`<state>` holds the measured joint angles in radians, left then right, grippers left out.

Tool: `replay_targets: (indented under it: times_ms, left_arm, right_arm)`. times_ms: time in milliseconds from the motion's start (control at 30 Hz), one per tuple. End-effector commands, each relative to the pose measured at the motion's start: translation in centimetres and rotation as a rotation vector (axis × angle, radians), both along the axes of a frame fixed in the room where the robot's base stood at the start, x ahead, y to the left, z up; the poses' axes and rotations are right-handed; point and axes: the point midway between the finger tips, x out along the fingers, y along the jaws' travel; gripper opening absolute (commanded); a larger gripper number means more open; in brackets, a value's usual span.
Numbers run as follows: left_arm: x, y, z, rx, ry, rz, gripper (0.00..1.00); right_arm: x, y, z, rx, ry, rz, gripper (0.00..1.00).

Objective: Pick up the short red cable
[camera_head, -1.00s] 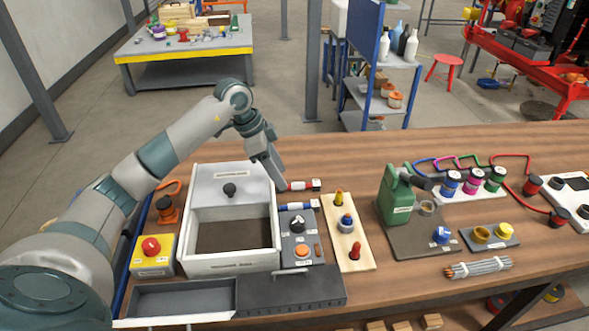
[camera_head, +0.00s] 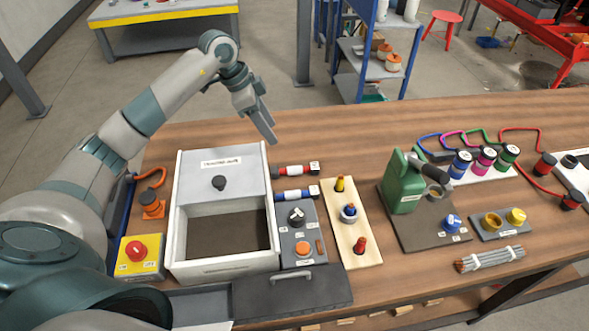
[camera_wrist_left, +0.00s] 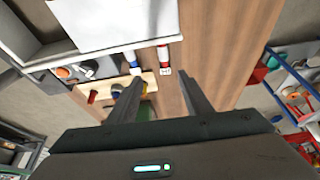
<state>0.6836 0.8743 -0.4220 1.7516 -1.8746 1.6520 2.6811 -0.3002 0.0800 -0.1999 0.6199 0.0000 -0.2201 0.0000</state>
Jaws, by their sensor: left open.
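The short red cable (camera_head: 296,170), red with pale bands and a white tag at its right end, lies on the wooden bench to the right of the white box. It also shows in the left wrist view (camera_wrist_left: 163,54), beyond the fingertips. My left gripper (camera_head: 268,138) is open and empty, above the bench and behind the cable in the head view, apart from it. In the left wrist view its two fingers (camera_wrist_left: 158,82) are spread. A similar blue cable (camera_head: 296,194) lies just in front of the red one. My right gripper is not in view.
The white lidded box (camera_head: 221,265) stands left of the cables. A grey switch panel (camera_head: 316,232) sits in front of them, and a wooden peg board (camera_head: 364,257) is to the right. A green canister (camera_head: 405,185) stands farther right. The bench behind the cables is clear.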

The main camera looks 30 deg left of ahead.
Motion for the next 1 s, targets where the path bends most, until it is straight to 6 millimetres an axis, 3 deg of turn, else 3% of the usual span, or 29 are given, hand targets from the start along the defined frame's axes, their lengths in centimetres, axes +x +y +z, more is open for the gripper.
replay_targets:
  times_ms: [267, 800, 1000]
  left_arm:
    - [0.3, -0.5, -1.3, -0.002, 0.003, 0.0, 0.45]
    - [2.4, -3.3, -9.6, -0.002, 0.003, 0.0, 0.45]
    - [2.7, -3.7, -11.2, 0.0, 0.002, 0.001, 0.45]
  right_arm:
    - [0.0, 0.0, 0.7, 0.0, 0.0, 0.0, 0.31]
    - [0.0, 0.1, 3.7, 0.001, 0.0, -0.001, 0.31]
    - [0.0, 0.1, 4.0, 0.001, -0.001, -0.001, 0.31]
